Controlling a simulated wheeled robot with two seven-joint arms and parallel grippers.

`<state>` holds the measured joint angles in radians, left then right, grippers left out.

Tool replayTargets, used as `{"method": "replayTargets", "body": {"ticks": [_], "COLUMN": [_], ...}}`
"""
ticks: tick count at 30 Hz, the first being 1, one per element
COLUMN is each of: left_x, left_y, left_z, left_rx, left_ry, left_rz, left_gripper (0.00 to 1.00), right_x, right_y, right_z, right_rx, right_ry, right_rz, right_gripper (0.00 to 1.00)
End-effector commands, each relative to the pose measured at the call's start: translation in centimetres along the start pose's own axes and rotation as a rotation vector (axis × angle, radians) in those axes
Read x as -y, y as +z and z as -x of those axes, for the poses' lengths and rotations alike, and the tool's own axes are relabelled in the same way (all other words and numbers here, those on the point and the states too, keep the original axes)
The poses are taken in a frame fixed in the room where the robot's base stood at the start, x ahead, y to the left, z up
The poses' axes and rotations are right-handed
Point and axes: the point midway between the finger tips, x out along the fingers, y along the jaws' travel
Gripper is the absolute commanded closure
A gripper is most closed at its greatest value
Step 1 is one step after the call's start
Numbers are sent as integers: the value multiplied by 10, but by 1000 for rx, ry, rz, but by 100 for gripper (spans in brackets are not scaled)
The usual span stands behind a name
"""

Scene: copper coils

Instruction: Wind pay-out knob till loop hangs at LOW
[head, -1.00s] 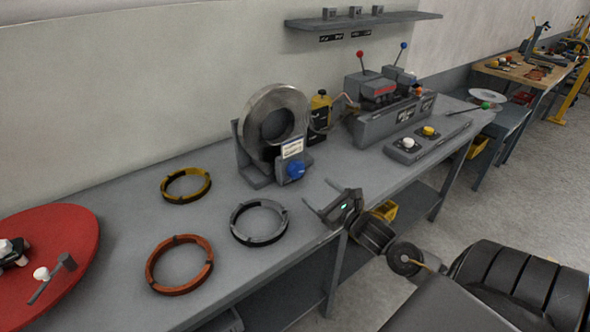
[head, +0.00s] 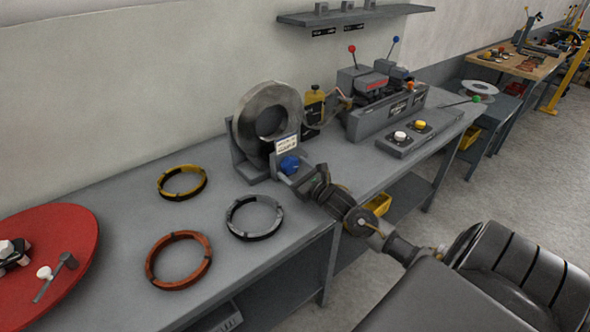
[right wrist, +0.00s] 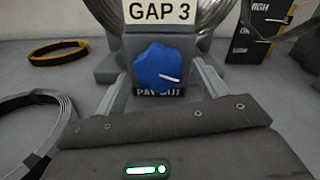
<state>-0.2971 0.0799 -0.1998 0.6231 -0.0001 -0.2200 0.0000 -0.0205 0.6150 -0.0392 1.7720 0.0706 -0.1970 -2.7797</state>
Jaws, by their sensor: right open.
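The blue pay-out knob (head: 289,165) is on the front of the coil stand (head: 240,160). In the right wrist view the knob (right wrist: 158,68) has a white pointer mark aimed right and slightly down, above a "PAY OUT" label. My right gripper (head: 292,176) is open at the knob, one finger on each side; contact is unclear. A large metal coil (head: 262,112) stands upright in the stand. A thin loop (head: 334,116) hangs between coil and machine, beside a black and yellow marker post (head: 314,108). The post's lower marks and the loop's height cannot be read. My left gripper is out of view.
Grey, yellow (head: 181,182) and copper (head: 179,260) rings lie on the bench left of the stand. A red disc (head: 70,235) is at far left. The grey machine (head: 385,112) and a button box (head: 410,138) stand to the right. A shelf (head: 355,16) hangs above.

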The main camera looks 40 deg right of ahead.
Motion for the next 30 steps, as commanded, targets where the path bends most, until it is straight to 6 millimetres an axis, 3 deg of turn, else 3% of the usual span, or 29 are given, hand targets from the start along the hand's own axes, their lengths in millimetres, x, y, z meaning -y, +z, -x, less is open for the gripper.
{"method": "replayTargets", "body": {"ticks": [6, 17, 30], "left_x": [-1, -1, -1], "left_y": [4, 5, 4], "left_z": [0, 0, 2], "left_rx": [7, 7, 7], "left_ry": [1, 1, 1], "left_rz": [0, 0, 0], "left_gripper": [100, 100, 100], "right_x": [0, 0, -1], "right_y": [0, 0, 0], "right_z": [0, 0, 0], "right_rx": [0, 0, 0], "right_ry": [1, 1, 2], "right_rz": [0, 0, -118], "right_gripper": [28, 73, 73]}}
